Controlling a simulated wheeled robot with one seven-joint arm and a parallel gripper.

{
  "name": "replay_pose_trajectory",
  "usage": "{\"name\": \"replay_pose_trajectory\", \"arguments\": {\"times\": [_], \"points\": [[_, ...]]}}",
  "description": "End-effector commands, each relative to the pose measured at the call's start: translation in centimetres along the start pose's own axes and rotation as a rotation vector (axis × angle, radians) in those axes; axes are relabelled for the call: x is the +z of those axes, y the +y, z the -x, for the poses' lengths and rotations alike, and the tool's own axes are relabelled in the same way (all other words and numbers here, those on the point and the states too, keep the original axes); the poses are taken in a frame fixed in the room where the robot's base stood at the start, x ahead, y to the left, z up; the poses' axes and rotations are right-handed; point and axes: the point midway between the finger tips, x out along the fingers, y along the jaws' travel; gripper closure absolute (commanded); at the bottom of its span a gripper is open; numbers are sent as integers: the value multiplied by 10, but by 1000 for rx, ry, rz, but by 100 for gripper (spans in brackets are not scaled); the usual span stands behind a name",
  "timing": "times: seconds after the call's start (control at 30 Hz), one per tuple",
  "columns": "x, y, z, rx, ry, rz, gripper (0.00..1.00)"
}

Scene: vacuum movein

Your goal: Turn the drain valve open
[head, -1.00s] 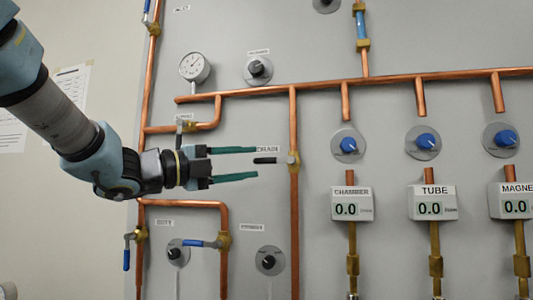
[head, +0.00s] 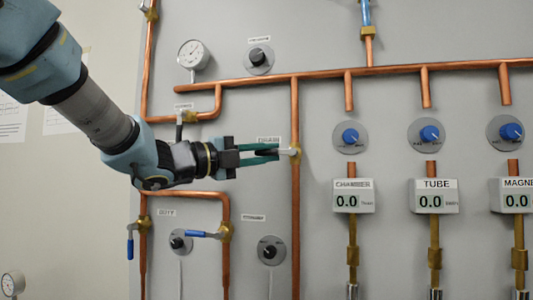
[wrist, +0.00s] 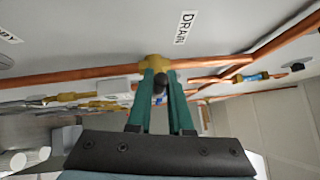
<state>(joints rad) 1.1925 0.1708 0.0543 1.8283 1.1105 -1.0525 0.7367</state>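The drain valve (head: 294,153) is a brass fitting on a vertical copper pipe, beside a small label. Its lever, with a dark grip, points left from the fitting, across the pipe. My gripper (head: 268,151) reaches in from the left with its two green fingers above and below the lever. In the wrist view the black end of the lever (wrist: 159,84) sits between the fingers and seems to touch both, with the brass fitting (wrist: 155,62) and the DRAIN label (wrist: 184,27) beyond. The fingers hide part of the lever.
Below is a valve with a blue lever (head: 205,235), and another blue lever (head: 130,245) hangs at lower left. A valve with a dark lever (head: 180,130) is close above my wrist. A round gauge (head: 194,54), knobs and the CHAMBER display (head: 353,197) are on the grey panel.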

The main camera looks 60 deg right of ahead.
Motion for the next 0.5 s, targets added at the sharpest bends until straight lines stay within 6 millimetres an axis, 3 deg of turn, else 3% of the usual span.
{"name": "replay_pose_trajectory", "arguments": {"times": [0.13,0.5], "points": [[0,0,0,0,0,0,100],[0,0,0,0,0,0,100]]}}
